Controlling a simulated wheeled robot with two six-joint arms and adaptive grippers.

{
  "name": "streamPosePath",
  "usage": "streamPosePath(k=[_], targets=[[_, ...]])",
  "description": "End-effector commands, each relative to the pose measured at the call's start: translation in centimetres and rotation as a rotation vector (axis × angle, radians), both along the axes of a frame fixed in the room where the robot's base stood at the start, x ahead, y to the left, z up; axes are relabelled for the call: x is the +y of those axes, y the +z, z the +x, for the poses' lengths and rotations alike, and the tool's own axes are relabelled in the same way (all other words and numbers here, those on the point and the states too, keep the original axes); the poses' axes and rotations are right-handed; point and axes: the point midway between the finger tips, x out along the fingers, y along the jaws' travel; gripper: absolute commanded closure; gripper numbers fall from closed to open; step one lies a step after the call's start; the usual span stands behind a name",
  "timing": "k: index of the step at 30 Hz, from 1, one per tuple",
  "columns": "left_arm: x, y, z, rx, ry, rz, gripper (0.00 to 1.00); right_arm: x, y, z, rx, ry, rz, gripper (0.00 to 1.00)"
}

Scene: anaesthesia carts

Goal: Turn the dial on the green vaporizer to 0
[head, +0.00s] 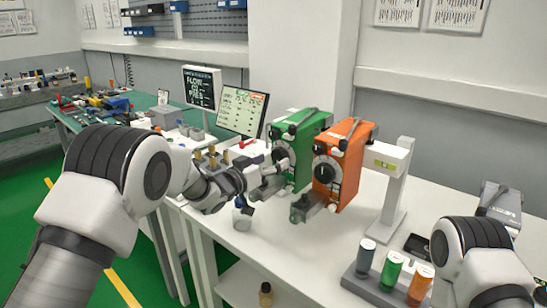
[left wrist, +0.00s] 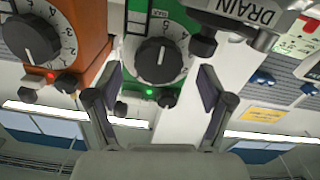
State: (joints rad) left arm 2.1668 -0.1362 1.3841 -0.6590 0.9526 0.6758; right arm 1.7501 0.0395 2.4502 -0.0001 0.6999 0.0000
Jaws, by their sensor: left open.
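The green vaporizer (head: 306,140) stands on the white bench, left of the orange vaporizer (head: 343,155). Its black dial (left wrist: 158,61) has a ridged edge and a raised grip bar, on a white numbered face. It appears upside down in the left wrist view; I cannot tell its exact setting. My left gripper (head: 268,180) is open and empty in front of the green vaporizer. Its two fingers (left wrist: 157,103) spread to either side below the dial in the left wrist view, apparently clear of it. My right arm shows at lower right, but its gripper is out of view.
The orange vaporizer's dial (left wrist: 31,38) is close beside the green one. A DRAIN-labelled part (left wrist: 250,14) borders the other side. A rack (head: 370,288) of colored-capped bottles stands at the bench's front right. Two monitors (head: 242,112) stand behind at left.

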Motion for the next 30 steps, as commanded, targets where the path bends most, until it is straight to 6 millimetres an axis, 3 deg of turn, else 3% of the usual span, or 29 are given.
streamPosePath(k=[4,11,16,30], targets=[[-0.87,0.00,1.17,0.000,0.001,0.000,0.19,-0.01,0.39,0.00,0.000,-0.001,0.000,0.60],[-0.91,-0.13,1.29,0.002,0.002,-0.001,0.19,0.00,0.33,0.00,0.000,-0.001,0.000,0.60],[-0.90,-0.13,1.29,0.002,0.003,0.000,0.80,0.00,0.33,0.00,0.000,-0.001,0.000,0.60],[-0.89,-0.26,1.30,-0.035,0.005,0.050,0.80,-0.01,-0.45,0.01,0.000,-0.001,0.000,0.60]])
